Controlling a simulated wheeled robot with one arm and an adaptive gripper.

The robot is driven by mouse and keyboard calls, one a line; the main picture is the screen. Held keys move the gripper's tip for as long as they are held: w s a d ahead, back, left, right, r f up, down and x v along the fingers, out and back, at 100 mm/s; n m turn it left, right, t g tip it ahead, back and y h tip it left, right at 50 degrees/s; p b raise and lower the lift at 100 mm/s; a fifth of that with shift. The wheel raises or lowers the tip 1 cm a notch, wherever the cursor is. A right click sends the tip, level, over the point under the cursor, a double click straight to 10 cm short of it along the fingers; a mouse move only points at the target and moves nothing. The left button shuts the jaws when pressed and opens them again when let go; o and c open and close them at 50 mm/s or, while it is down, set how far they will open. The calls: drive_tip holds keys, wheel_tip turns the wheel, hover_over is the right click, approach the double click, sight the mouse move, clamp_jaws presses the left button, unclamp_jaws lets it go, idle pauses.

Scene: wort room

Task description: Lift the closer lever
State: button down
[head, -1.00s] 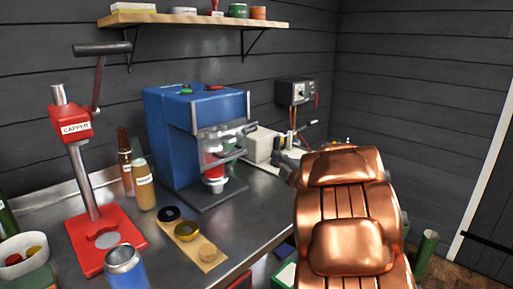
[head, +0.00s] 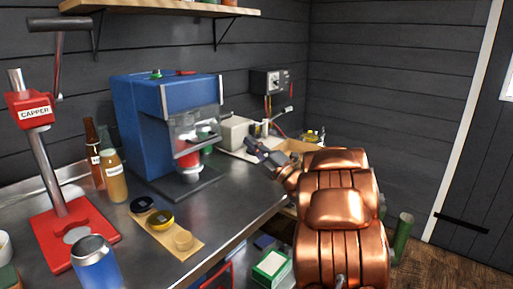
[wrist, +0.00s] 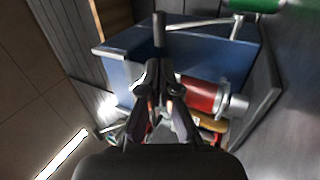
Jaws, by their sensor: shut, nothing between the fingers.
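The blue machine (head: 145,130) stands on the steel bench, with a clear guard and a red part at its front. In the wrist view, a lever with a dark grip (wrist: 160,32) and a silver arm stands out in front of the blue machine (wrist: 190,50). I take this as the closer lever; in the head view it is too small to make out surely. My gripper (head: 256,148) is right of the machine, apart from it. In the wrist view my gripper (wrist: 160,92) has its fingers together and empty, and the lever grip appears beyond the fingertips. The red cylinder (wrist: 200,95) is beside the fingers.
A red capper (head: 35,115) with its own dark-handled lever stands at left. Bottles (head: 113,175), a blue can (head: 94,264) and a wooden strip (head: 165,228) with round pieces are on the bench. A grey control box (head: 270,82) is on the wall. Floor shows at right.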

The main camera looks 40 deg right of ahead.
drive_tip(key=p+x, duration=0.1)
drive_tip(key=x, duration=0.8)
drive_tip(key=shift+w, duration=0.3)
drive_tip(key=shift+a+r, duration=0.1)
drive_tip(key=shift+r, duration=0.05)
